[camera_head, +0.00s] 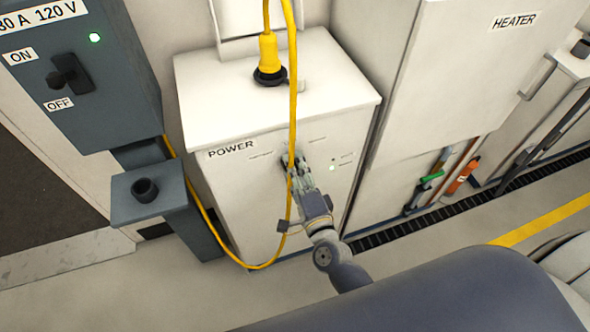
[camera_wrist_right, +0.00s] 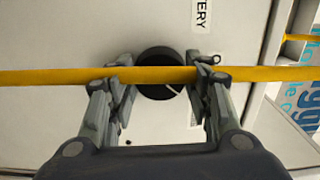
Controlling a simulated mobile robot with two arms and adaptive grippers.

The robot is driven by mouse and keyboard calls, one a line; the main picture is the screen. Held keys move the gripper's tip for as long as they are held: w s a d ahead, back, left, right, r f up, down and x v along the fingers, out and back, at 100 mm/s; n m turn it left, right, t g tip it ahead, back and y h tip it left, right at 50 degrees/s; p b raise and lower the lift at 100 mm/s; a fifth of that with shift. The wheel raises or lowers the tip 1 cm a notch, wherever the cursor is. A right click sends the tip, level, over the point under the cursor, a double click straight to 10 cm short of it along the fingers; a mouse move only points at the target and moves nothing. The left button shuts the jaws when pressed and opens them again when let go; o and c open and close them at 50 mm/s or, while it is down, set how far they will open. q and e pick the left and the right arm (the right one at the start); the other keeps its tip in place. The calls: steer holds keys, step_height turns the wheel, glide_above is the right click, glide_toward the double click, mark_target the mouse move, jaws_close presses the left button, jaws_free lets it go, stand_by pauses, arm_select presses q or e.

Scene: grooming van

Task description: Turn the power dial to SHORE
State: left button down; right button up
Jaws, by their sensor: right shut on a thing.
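The power dial (camera_wrist_right: 158,88) is a round black knob on the front of the white cabinet marked POWER (camera_head: 232,148). In the wrist view a white pointer line on the dial slants toward the lower right. My right gripper (camera_head: 295,166) reaches the dial, and in the wrist view (camera_wrist_right: 160,82) its fingers are shut on the dial from both sides. A yellow cable (camera_wrist_right: 50,77) crosses in front of the dial and hides part of it. A label ending in "TERY" (camera_wrist_right: 201,12) is near the dial. The dial labels in the head view are too small to read. My left gripper is not in view.
The yellow cable hangs from a yellow plug (camera_head: 268,54) on the cabinet top and passes by my right gripper. A grey ON/OFF switch box (camera_head: 115,75) stands at left, and a HEATER cabinet (camera_head: 450,90) at right.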

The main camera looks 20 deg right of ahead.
stand_by(0.5)
steer(key=o, duration=1.1)
steer(key=s, duration=1.2)
steer(key=shift+d, duration=0.2)
